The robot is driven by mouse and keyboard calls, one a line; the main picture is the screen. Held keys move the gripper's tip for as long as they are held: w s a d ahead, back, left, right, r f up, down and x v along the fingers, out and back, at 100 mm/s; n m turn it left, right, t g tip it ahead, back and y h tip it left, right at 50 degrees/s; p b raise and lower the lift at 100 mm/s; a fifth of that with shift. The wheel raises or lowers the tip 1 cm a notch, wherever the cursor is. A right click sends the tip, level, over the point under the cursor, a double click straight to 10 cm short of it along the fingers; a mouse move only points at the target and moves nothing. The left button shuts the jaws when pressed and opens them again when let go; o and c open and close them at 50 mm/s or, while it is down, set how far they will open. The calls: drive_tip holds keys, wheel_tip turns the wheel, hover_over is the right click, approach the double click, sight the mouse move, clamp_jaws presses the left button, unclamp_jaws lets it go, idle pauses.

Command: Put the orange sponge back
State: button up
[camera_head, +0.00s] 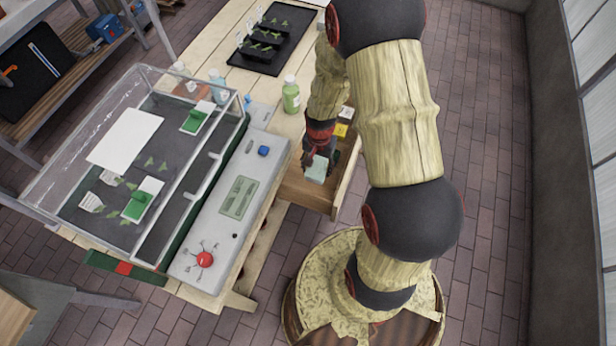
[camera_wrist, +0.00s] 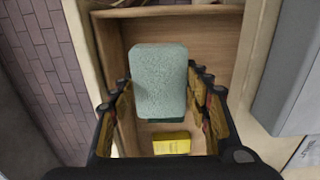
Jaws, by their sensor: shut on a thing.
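My gripper (camera_head: 318,152) is shut on a pale green sponge (camera_wrist: 160,82) and holds it over an open wooden drawer (camera_head: 309,192). The sponge also shows below my gripper in the head view (camera_head: 317,170). In the wrist view it sits between the two fingers, with a darker green strip at its lower edge. A yellow block (camera_wrist: 172,145) lies in the drawer beyond the fingers; it also shows in the head view (camera_head: 341,130). I see no sponge that is clearly orange.
A clear-walled tank (camera_head: 190,155) with a grey control panel (camera_head: 240,200) stands left of the drawer. A green bottle (camera_head: 291,96) and a black seedling tray (camera_head: 264,48) are on the wooden table behind. The brick floor at right is clear.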

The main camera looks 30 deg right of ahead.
sight(315, 185)
drive_tip(key=shift+w+f+b, duration=0.2)
drive_tip(key=shift+f, duration=0.3)
drive_tip(key=shift+w+f+b, duration=0.2)
drive_tip(key=shift+f, duration=0.3)
wheel_tip(315, 185, down, 10)
drive_tip(key=b, duration=0.3)
drive_tip(key=shift+w, duration=0.1)
drive_tip(key=shift+f, duration=0.2)
drive_tip(key=o, duration=1.2)
drive_tip(key=shift+r, duration=0.1)
